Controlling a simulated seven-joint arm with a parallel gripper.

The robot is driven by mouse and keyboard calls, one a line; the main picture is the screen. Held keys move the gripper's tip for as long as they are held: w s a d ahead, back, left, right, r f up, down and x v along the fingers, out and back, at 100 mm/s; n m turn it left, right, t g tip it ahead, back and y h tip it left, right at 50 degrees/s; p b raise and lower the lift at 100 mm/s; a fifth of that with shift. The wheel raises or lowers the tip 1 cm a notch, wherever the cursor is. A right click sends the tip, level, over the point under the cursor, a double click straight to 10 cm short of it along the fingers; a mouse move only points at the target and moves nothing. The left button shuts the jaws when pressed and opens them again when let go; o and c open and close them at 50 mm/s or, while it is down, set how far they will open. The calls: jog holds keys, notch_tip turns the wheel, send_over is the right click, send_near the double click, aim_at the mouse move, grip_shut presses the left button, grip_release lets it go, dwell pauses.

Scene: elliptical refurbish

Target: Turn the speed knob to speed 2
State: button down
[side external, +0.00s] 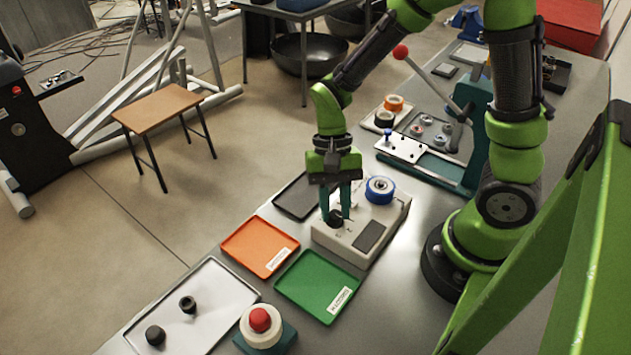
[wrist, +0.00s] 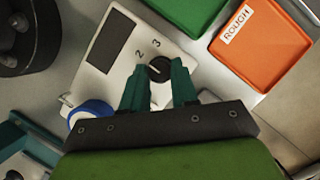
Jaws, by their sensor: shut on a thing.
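The speed knob (wrist: 158,69) is a round black dial on a white-grey machine (wrist: 110,82). The numbers 2 and 3 are printed beside it in the wrist view. A pale pointer line shows on the knob, but I cannot tell which number it marks. My gripper (wrist: 160,78) has its teal fingers on both sides of the knob, shut on it. In the side view, my gripper (side external: 338,208) points down onto the knob (side external: 334,219) at the near-left part of the machine (side external: 357,243). The fingers partly hide the knob there.
The machine also carries a blue-rimmed round part (side external: 380,189) and a dark panel (side external: 370,236). An orange tray (side external: 260,245), a green tray (side external: 316,286) and a black tray (side external: 297,197) lie close around it. A red button (side external: 261,320) stands at the front.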

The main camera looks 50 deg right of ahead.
jog(key=c, duration=0.9)
grip_release()
jog(key=shift+r, duration=0.1)
jog(key=v, duration=1.6)
jog(key=shift+w+d+r, duration=0.1)
jog(key=shift+r, duration=0.25)
